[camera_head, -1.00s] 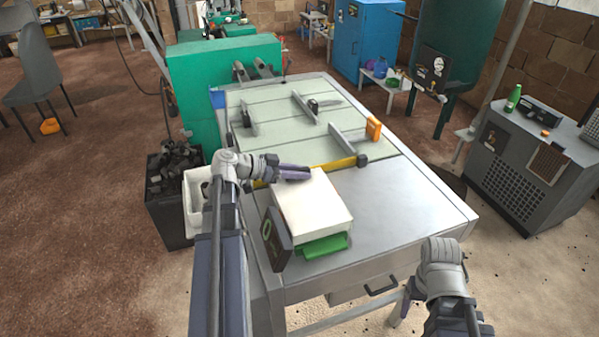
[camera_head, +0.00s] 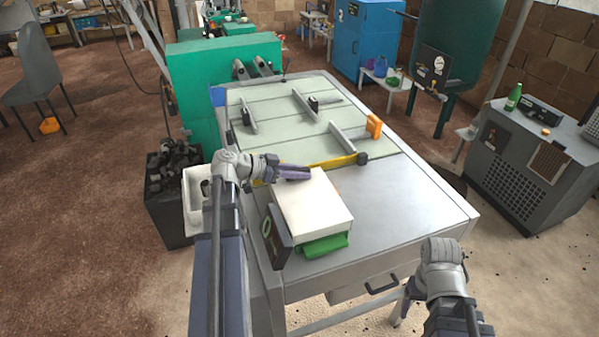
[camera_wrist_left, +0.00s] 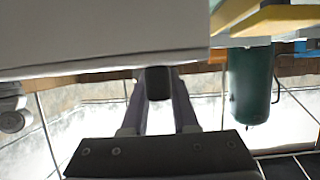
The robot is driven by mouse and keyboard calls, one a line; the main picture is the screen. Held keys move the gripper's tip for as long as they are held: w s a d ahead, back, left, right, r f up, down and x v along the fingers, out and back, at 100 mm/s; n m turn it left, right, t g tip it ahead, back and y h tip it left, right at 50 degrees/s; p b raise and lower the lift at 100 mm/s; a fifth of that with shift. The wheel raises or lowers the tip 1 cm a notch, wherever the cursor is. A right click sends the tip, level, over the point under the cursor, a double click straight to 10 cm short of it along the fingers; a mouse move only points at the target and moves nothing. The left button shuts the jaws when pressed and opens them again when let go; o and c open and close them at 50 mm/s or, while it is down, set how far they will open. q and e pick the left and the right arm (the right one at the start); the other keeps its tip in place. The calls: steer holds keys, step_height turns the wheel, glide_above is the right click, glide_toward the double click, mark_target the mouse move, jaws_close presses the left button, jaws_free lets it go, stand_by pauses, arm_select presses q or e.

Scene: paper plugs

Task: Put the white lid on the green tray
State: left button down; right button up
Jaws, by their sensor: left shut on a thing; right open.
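The white lid (camera_head: 312,205) is a thick, pale square block near the left front of the metal table. The green tray (camera_head: 322,246) shows only at its front edge, under the lid; the rest is hidden. I cannot tell whether the lid touches it. My left gripper (camera_head: 296,173) is shut on the lid's far edge. In the left wrist view the lid (camera_wrist_left: 100,35) fills the upper left, and a dark block (camera_wrist_left: 158,83) shows between the purple fingers.
A dark panel with a green ring (camera_head: 276,237) stands against the lid's left side. A yellow bar (camera_head: 335,163) lies behind the lid, with clamps and an orange piece (camera_head: 374,126) beyond. The table's right front (camera_head: 405,215) is clear.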

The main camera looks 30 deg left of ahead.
mark_target(279, 182)
arm_select(q)
steer(key=shift+f+b, duration=0.35)
steer(key=c, duration=0.6)
jaws_free()
steer(key=p+v, duration=0.2)
steer(key=v, duration=0.4)
steer(key=shift+s+a+r+p, duration=0.2)
steer(key=shift+p, duration=0.2)
steer(key=shift+s+a+r, duration=0.1)
steer(key=shift+s+a, duration=0.25)
steer(key=shift+s, duration=0.1)
